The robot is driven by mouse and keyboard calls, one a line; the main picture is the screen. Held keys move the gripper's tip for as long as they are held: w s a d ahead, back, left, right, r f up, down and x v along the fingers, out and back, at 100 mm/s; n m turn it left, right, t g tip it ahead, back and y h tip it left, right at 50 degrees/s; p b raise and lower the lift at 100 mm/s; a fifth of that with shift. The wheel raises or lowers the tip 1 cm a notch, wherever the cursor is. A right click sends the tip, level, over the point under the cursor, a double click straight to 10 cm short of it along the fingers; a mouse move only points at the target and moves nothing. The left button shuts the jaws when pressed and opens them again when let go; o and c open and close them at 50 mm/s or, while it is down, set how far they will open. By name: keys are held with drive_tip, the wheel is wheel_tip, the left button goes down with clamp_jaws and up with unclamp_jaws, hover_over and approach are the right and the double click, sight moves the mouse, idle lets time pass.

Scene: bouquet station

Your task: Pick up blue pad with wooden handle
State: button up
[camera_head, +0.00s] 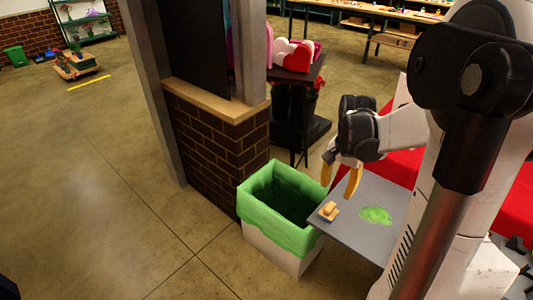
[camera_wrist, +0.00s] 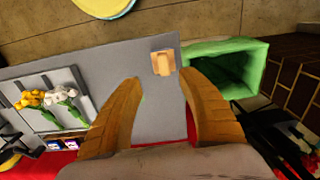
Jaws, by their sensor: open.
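The pad with a wooden handle (camera_head: 329,211) lies near the left corner of a grey tabletop (camera_head: 350,235). A thin blue edge shows under the tan handle. In the wrist view the tan handle (camera_wrist: 163,63) shows ahead of my fingertips, and its blue pad is hard to make out. My gripper (camera_head: 337,189) has two yellow-orange fingers pointing down above the tabletop, close to the pad. In the wrist view my gripper (camera_wrist: 159,82) is open and empty, with the handle beyond the gap between the fingers.
A bright green patch (camera_head: 376,215) lies on the tabletop right of the pad. A bin with a green liner (camera_head: 262,218) stands just left of the tabletop, below a brick half-wall (camera_head: 215,142). Yellow and white flowers (camera_wrist: 48,98) show at left in the wrist view.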

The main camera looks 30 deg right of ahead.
sight(330, 206)
drive_tip(key=shift+w+d+f+b, duration=0.2)
drive_tip(key=shift+w+f, duration=0.1)
drive_tip(key=shift+f, duration=0.15)
drive_tip(key=shift+w+d+f+b, duration=0.15)
drive_tip(key=shift+w+f, duration=0.1)
drive_tip(key=shift+f, duration=0.15)
drive_tip(key=f, duration=0.1)
drive_tip(key=f+b, duration=0.1)
drive_tip(key=f, duration=0.1)
drive_tip(key=shift+s+a+f, duration=0.1)
drive_tip(key=shift+s+f, duration=0.25)
drive_tip(key=shift+f, duration=0.05)
drive_tip(key=f+b, duration=0.1)
drive_tip(key=f, duration=0.1)
drive_tip(key=f+b, duration=0.1)
drive_tip(key=f, duration=0.1)
drive_tip(key=f+b, duration=0.1)
drive_tip(key=shift+w+f, duration=0.35)
drive_tip(key=shift+f, duration=0.05)
drive_tip(key=shift+r, duration=0.1)
drive_tip(key=shift+a, duration=0.1)
clamp_jaws()
